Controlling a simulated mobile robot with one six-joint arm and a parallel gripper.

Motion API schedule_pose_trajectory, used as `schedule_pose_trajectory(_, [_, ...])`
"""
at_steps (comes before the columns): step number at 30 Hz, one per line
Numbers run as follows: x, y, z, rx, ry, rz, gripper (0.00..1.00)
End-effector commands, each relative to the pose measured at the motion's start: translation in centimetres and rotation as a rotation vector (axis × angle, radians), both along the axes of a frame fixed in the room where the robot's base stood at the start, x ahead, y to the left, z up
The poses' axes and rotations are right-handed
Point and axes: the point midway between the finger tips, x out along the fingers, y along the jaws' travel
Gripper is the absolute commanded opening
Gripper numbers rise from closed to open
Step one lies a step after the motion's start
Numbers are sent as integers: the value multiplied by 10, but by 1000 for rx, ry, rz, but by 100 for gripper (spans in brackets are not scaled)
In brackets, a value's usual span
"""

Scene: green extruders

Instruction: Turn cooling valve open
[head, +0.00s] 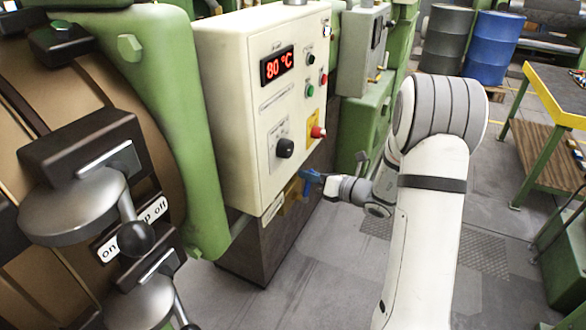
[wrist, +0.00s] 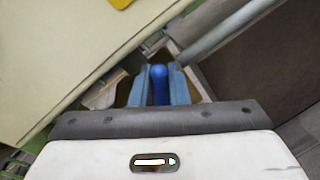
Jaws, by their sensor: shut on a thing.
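In the wrist view the blue valve handle (wrist: 159,88) points toward me between the two blue fingers of my gripper (wrist: 159,74). The fingers are shut on the handle, one along each side. In the head view my gripper (head: 312,182) is at the lower right edge of the cream control box, beside a yellow part (head: 291,193). The handle cannot be told apart from the blue fingers there. The valve body is mostly hidden, so I cannot tell how far the valve is turned.
The cream control box (head: 235,75) is just above my gripper, with a red display (head: 277,66) reading 80 °C, a black knob (head: 286,147) and a red button (head: 318,131). A grey pipe (wrist: 225,35) runs close by. Open floor (head: 330,265) lies below.

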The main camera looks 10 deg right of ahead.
Motion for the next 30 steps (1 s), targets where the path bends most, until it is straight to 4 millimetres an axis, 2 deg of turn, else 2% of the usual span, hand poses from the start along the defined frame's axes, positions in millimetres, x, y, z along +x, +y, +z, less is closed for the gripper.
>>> schedule_pose_trajectory(3, [5,-9,2,48,66,-11,0])
schedule_pose_trajectory(13, [11,0,-6,132,184,13,0])
schedule_pose_trajectory(30, [12,3,-11,150,214,17,0])
